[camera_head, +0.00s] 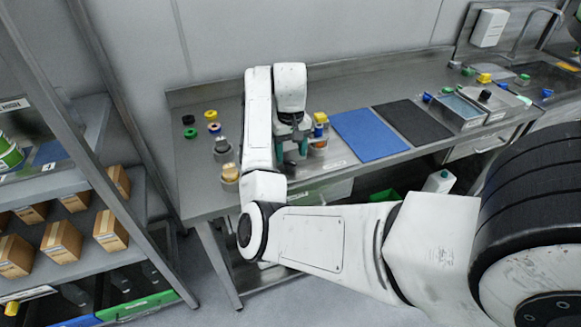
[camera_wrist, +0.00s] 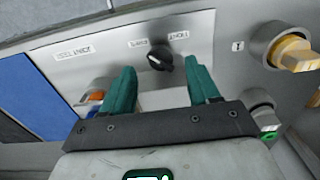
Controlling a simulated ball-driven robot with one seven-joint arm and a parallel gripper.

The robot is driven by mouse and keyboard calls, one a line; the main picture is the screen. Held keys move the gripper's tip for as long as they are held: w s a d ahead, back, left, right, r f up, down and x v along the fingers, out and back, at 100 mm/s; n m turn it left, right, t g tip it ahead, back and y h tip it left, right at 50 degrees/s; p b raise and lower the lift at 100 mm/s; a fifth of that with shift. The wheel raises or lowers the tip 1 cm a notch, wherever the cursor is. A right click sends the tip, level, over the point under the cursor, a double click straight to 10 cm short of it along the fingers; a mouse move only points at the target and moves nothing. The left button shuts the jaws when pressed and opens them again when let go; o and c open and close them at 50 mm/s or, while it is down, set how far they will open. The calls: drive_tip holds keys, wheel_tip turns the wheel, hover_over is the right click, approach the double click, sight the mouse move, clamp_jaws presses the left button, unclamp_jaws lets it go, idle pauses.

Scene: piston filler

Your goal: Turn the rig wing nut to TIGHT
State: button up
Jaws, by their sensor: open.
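The rig wing nut (camera_wrist: 160,61) is a small black knob on a grey metal plate (camera_wrist: 110,68) in the wrist view. A pale pointer line shows on it, and two small labels sit beyond it, one of which appears to read TIGHT (camera_wrist: 178,35). My gripper (camera_wrist: 161,72) has its two teal fingers apart, one on each side of the nut in the picture. Nothing is between the fingers that I can see gripped; whether they touch the nut cannot be told. In the head view my gripper (camera_head: 291,150) points down over the bench, and the nut is hidden there.
A yellow-topped fitting (camera_wrist: 293,53) stands at the right in the wrist view. An orange and blue part (camera_wrist: 93,100) is near the left finger. In the head view, blue (camera_head: 368,136) and black (camera_head: 412,122) mats lie right of my gripper. A shelf with boxes (camera_head: 62,241) stands left.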

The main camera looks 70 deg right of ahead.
sight(290, 165)
drive_tip(key=shift+f, duration=2.4)
drive_tip(key=c, duration=1)
drive_tip(key=shift+c, duration=0.2)
drive_tip(key=shift+r, duration=0.15)
drive_tip(key=shift+m+p, duration=0.9)
drive_tip(key=shift+m, duration=0.2)
drive_tip(key=shift+w+m+p, duration=0.15)
drive_tip(key=shift+m+p, duration=0.85)
drive_tip(key=shift+m, duration=0.8)
